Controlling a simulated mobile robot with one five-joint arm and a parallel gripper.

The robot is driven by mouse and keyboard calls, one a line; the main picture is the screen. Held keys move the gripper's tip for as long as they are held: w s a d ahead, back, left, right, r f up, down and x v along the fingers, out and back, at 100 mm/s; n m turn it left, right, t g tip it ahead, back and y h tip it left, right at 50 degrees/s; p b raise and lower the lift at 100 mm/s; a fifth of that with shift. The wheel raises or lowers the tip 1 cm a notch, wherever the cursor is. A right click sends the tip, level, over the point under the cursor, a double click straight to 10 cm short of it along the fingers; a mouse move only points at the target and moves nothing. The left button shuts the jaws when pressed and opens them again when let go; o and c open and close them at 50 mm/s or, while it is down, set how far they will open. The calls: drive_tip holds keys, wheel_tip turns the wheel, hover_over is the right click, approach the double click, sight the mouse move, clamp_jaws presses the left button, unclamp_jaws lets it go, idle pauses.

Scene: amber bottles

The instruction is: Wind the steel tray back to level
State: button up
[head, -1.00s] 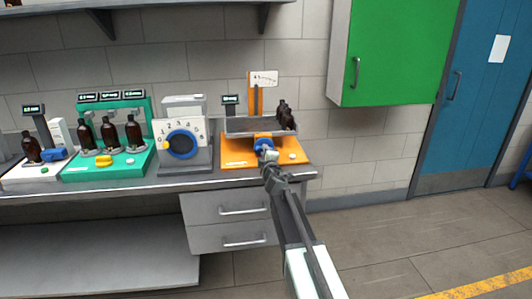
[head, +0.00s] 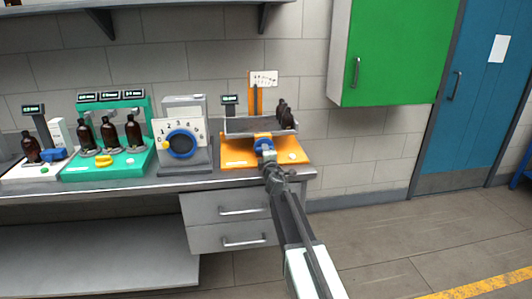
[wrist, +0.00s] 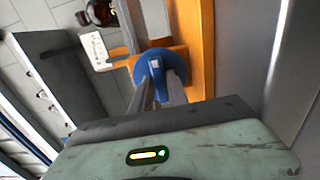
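The steel tray (head: 245,126) sits on the orange stand (head: 232,150) on the bench and looks slightly tilted. Several dark amber bottles (head: 287,117) are crowded at its right end. A white scale card (head: 264,78) stands behind it on an orange post, and also shows in the wrist view (wrist: 97,50). The blue knob (head: 263,144) is on the front of the stand. My gripper (head: 265,153) is at the knob. In the wrist view, my gripper's fingers (wrist: 158,85) close around the middle of the blue knob (wrist: 143,68). The exact tray angle is hard to read.
A grey box with a blue numbered dial (head: 181,145) stands left of the orange stand. Further left is a green station (head: 120,165) with amber bottles. A green cabinet (head: 393,50) hangs at the right. The floor in front of the bench is clear.

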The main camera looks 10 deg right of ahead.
drive_tip(key=shift+o, duration=1.1)
drive_tip(key=s, duration=0.8)
drive_tip(key=shift+w, duration=0.1)
drive_tip(key=shift+f, duration=0.1)
